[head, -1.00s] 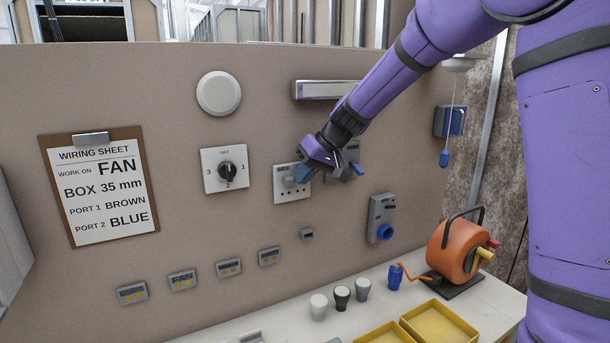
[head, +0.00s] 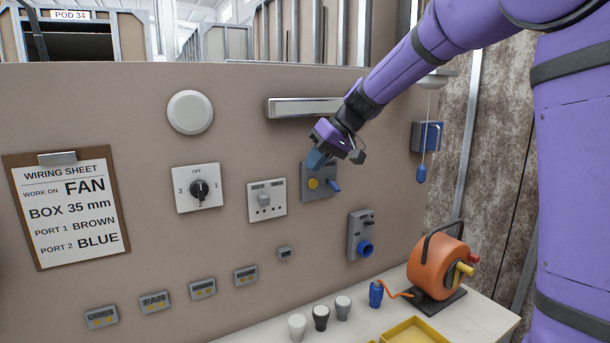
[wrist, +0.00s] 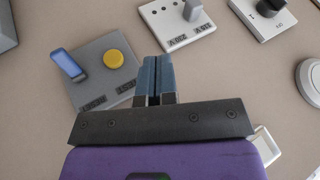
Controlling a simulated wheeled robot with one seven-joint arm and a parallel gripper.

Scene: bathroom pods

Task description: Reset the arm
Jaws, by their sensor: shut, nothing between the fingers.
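My purple arm reaches in from the upper right in the head view. My gripper (head: 317,159) is in front of the board, by the top of a grey box with a yellow button and blue lever (head: 319,181). In the wrist view the two blue-grey fingers (wrist: 158,78) are together with nothing between them. The grey box (wrist: 92,77) is left of the fingers there. I cannot tell whether the fingertips touch the board.
A long light fitting (head: 303,107) is above. A grey box with a blue socket (head: 361,235) is below. An orange cable reel (head: 436,265) stands on the bench.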

